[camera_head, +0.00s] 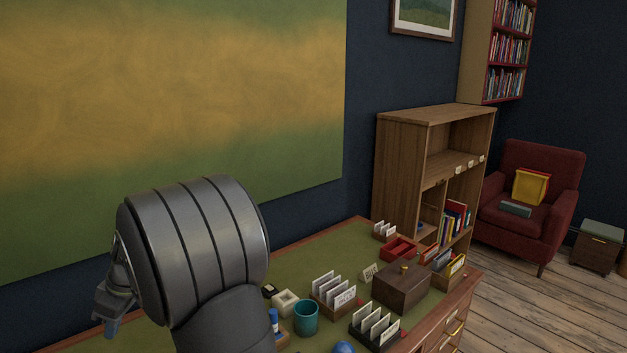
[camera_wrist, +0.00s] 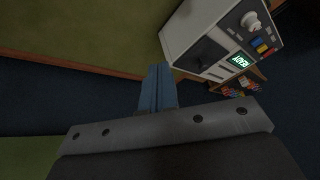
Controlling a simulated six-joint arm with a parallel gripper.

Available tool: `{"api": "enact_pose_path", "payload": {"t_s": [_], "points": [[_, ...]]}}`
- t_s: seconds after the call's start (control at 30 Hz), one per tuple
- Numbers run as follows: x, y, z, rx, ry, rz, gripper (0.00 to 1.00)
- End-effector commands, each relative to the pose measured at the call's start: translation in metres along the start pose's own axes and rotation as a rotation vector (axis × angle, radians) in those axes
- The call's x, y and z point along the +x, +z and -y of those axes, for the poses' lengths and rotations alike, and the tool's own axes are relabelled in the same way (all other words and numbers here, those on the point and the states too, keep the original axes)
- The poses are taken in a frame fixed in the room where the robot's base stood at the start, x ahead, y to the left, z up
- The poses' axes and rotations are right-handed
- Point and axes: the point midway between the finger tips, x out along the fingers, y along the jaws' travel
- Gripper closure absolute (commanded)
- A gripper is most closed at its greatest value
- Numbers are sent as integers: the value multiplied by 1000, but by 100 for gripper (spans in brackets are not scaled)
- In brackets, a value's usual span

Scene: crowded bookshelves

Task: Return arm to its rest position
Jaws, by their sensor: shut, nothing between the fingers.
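My arm fills the lower left of the head view, its thick dark grey link in front of the wall and the desk. My gripper (camera_head: 108,326) shows only in part at the far left, beyond that link. In the wrist view my gripper (camera_wrist: 158,72) has its two bluish fingers side by side and closed, with nothing between them. The fingertips are close in the picture to a pale box-shaped device (camera_wrist: 205,35) with a lit green display, a knob and coloured buttons. I cannot tell how far apart they are.
The green-topped desk (camera_head: 310,258) holds card holders (camera_head: 335,290), a teal cup (camera_head: 306,317), a dark wooden box (camera_head: 402,288) and a red tray (camera_head: 400,249). A wooden bookshelf (camera_head: 400,165) stands behind it. A red armchair (camera_head: 545,160) and open floor lie to the right.

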Motion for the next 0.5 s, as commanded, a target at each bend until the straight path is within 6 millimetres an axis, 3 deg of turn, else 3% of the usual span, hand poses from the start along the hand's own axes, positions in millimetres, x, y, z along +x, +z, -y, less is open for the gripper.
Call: {"api": "enact_pose_path", "payload": {"t_s": [0.2, 0.5], "points": [[6, -8, 16, -255, 12, 70, 100], [8, -12, 23, -400, 16, 111, 100]]}}
